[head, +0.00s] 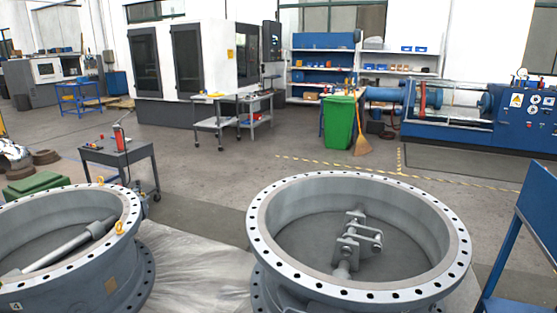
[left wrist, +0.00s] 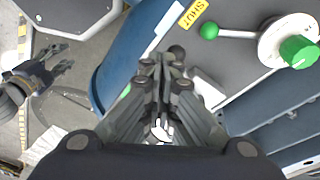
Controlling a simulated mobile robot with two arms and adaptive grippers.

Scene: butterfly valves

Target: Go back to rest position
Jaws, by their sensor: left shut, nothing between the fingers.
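My left gripper (left wrist: 162,80) is shut with nothing between its fingers in the left wrist view. Below it are grey and blue surfaces, and it seems to touch none of them. My right gripper (left wrist: 65,58) appears at the left of the left wrist view, its dark fingers apart and empty. Neither gripper shows in the head view. Two large grey butterfly valves stand in the front of the head view. The right valve (head: 262,225) has a pin bracket inside. The left valve (head: 130,225) has a shaft across it and is cut off by the picture edge.
A green-knobbed lever (left wrist: 208,30) beside a yellow SHUT label (left wrist: 194,14) and a green knob (left wrist: 299,51) are near my left gripper. In the head view, a small cart (head: 120,155) stands behind the left valve, and a blue frame (head: 515,255) is at right.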

